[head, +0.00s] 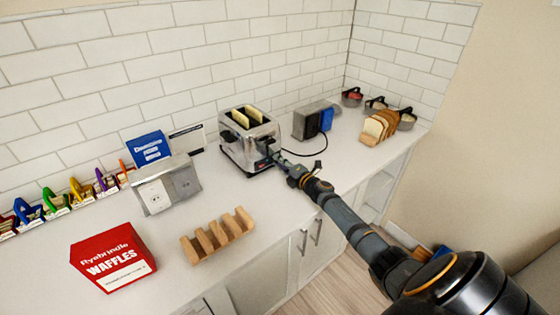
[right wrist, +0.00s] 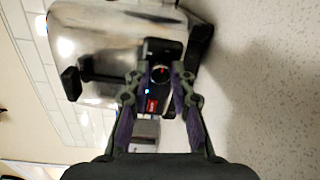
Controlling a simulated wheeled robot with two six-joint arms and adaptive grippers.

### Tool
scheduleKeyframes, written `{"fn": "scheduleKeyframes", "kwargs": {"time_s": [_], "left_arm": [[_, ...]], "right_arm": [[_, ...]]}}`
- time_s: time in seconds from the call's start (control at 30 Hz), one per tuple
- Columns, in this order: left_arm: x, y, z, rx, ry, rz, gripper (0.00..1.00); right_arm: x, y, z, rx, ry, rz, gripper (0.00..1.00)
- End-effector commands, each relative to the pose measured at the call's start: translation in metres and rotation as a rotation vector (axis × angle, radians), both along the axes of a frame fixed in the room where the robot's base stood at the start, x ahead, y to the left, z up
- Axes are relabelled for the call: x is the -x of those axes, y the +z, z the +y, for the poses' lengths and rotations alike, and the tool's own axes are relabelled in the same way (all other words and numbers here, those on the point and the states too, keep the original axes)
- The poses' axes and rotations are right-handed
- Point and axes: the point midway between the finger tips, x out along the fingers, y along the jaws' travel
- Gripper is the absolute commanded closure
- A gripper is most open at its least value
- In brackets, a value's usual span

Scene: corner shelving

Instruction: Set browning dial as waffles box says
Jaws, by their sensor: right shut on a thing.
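A red waffles box (head: 112,258) with white lettering "Ryebrindle WAFFLES" stands at the front left of the counter; its small white label is too small to read. A chrome toaster (head: 240,150) with bread-like slices in its slots stands near the middle; its side fills the top of the right wrist view (right wrist: 110,50). The browning dial (right wrist: 160,74) is a small round knob with a red mark on the toaster's black panel. My right gripper (head: 279,158) is at that panel, its fingertips (right wrist: 158,85) shut on the dial from both sides. My left gripper is not in view.
A wooden rack (head: 218,236) stands empty at the counter's front. A grey-and-blue device (head: 314,121), sliced bread (head: 380,127) and bowls are to the right.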

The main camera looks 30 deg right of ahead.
Motion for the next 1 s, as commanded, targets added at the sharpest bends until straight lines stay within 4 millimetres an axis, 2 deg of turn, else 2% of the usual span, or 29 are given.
{"fn": "scheduleKeyframes", "kwargs": {"time_s": [0.33, 0.87, 0.9, 1.0], "left_arm": [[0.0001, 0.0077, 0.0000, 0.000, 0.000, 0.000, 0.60], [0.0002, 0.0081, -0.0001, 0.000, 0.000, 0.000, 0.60], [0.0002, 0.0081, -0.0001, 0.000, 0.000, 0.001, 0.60], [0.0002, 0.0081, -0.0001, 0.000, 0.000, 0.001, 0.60]], "right_arm": [[0.0004, -0.0008, -0.0005, -0.127, -0.001, 0.011, 1.00], [0.0003, -0.0013, -0.0006, -0.147, -0.001, 0.013, 1.00], [0.0003, -0.0013, -0.0006, -0.147, -0.001, 0.013, 0.73], [0.0002, -0.0012, -0.0005, -0.147, -0.001, 0.013, 0.59]]}}
